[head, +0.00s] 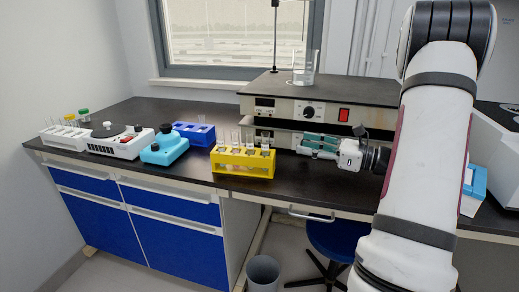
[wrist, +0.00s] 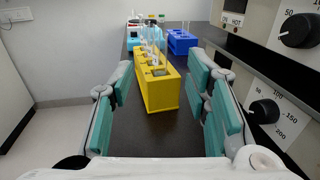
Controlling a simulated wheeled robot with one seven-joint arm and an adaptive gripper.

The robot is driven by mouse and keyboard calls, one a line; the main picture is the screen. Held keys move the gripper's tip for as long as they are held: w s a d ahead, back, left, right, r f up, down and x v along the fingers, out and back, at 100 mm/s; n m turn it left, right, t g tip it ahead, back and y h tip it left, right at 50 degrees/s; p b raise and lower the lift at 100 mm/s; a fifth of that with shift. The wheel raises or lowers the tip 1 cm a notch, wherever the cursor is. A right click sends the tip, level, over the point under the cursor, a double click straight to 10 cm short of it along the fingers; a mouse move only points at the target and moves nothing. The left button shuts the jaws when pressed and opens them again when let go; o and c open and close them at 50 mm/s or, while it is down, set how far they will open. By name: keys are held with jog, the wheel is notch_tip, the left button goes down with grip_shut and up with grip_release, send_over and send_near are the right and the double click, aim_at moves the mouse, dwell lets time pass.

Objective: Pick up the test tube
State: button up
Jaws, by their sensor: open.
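Several clear test tubes (head: 250,143) stand upright in a yellow rack (head: 243,166) near the front of the black bench. In the wrist view the yellow rack (wrist: 162,95) lies ahead between my fingers, its row of tubes (wrist: 157,48) running away from me. My gripper (head: 307,145) is open and empty, with teal finger pads. It is to the right of the yellow rack in the head view, apart from it. In the wrist view the open fingers (wrist: 160,82) flank the rack. Which tube is meant, I cannot tell.
A blue rack (head: 197,134) with tubes, a cyan device (head: 165,148), a white device (head: 119,142) and a white rack (head: 65,138) stand left. A stacked instrument (head: 318,108) with a beaker (head: 304,77) is close behind my gripper. Bare bench lies around the yellow rack.

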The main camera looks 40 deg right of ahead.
aim_at(265, 133)
jog(key=b+x, duration=0.2)
jog(key=x, duration=1.1)
jog(key=shift+w+r+b, duration=0.1)
jog(key=shift+r+b, duration=0.05)
jog(key=shift+b, duration=0.15)
grip_shut()
